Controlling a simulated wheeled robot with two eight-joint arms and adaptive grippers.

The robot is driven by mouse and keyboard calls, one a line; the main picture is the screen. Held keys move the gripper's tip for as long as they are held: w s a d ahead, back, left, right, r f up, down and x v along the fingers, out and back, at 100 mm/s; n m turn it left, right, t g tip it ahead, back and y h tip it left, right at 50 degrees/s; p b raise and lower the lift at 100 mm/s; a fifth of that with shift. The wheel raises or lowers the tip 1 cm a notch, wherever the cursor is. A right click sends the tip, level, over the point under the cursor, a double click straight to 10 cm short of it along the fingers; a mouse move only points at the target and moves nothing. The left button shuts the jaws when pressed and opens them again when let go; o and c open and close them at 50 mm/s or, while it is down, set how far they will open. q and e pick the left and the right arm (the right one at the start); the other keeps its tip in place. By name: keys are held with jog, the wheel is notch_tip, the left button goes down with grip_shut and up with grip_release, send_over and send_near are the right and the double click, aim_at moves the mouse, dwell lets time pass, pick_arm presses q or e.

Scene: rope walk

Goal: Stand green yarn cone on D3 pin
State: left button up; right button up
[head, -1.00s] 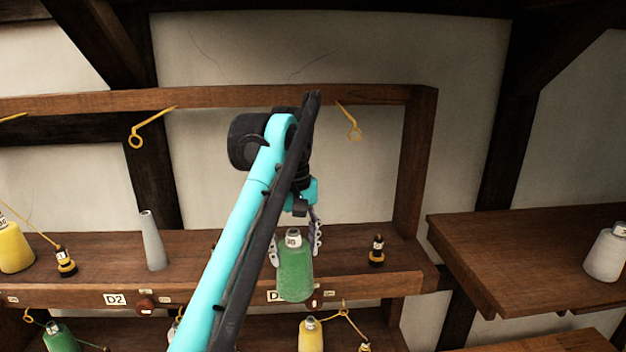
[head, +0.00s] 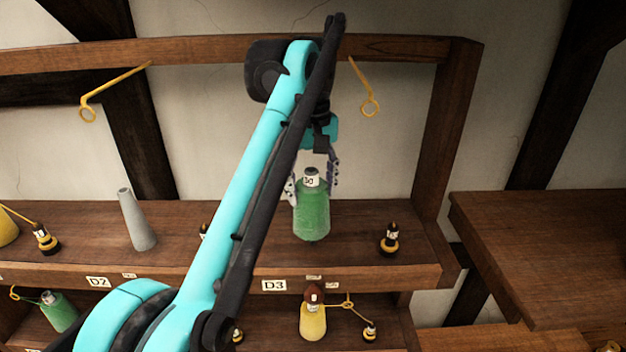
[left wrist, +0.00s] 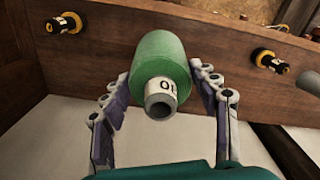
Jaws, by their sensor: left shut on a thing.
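My left gripper (head: 314,188) is shut on the green yarn cone (head: 312,218), gripping it near its narrow labelled top. The cone hangs upright at the upper shelf (head: 340,262), behind the D3 label (head: 273,285) and a little right of it. I cannot tell whether its base touches the shelf. The D3 pin is not visible. In the left wrist view the green cone (left wrist: 158,58) sits between the two fingers of the left gripper (left wrist: 165,78), its top towards the camera. My right gripper is not in view.
A grey cone (head: 137,220) stands behind the D2 label (head: 98,282). A small black-and-yellow fitting (head: 389,240) stands right of the green cone. Yellow wire guides (head: 370,105) hang from the top beam. A yellow cone (head: 312,320) is on the shelf below.

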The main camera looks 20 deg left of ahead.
pick_arm(q)
jog(key=f, duration=0.1)
jog(key=w+f+b, duration=0.1)
jog(key=f+b, duration=0.1)
jog(key=shift+w+f, duration=0.3)
jog(key=shift+f, duration=0.1)
jog(key=shift+f+b, duration=0.2)
jog(key=shift+b, duration=0.15)
jog(key=shift+s+r, duration=0.15)
jog(key=shift+s, duration=0.3)
jog(key=shift+w, duration=0.25)
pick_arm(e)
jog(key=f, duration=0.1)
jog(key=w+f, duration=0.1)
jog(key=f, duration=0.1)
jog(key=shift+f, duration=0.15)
pick_arm(q)
jog(key=shift+s, duration=0.1)
jog(key=shift+s, duration=0.2)
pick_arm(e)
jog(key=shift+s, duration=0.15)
pick_arm(q)
jog(key=shift+w, duration=0.1)
jog(key=shift+w+p, duration=0.1)
jog(key=shift+p, duration=0.25)
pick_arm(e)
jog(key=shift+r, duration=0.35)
